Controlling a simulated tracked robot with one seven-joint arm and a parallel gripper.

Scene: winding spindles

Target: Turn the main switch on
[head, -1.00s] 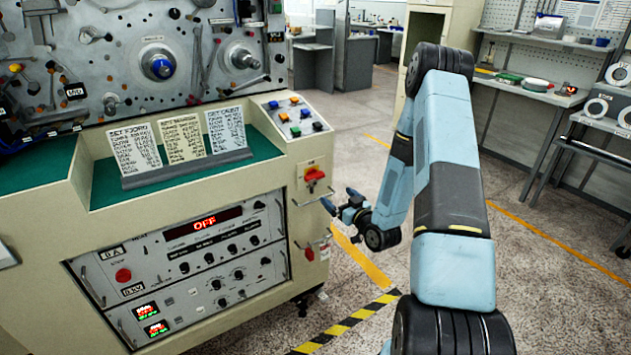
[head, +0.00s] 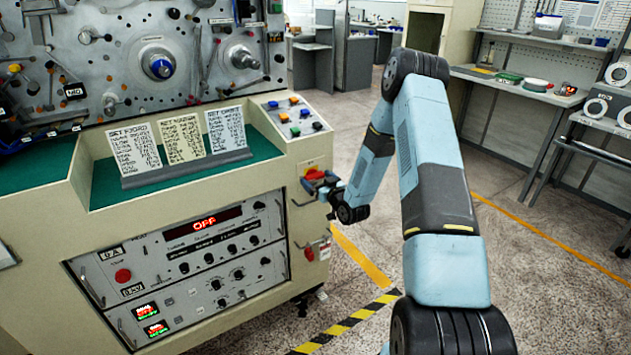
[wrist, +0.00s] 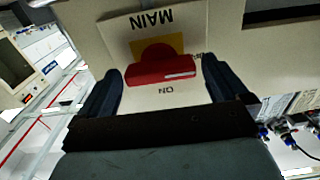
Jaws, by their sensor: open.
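The main switch (wrist: 160,68) is a red handle on a yellow plate, with "MAIN" and "ON" lettering that appears upside down in the wrist view. In the head view the switch (head: 314,174) is on the cabinet's right front corner, partly hidden by my gripper. My gripper (wrist: 160,88) is open, with one dark finger on each side of the red handle. A gap shows between the handle and each finger. In the head view my gripper (head: 325,188) is right at the switch.
The cream cabinet (head: 38,235) has a control panel whose red display (head: 205,221) reads "OFF". The floor to the right is open, up to a bench (head: 520,90).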

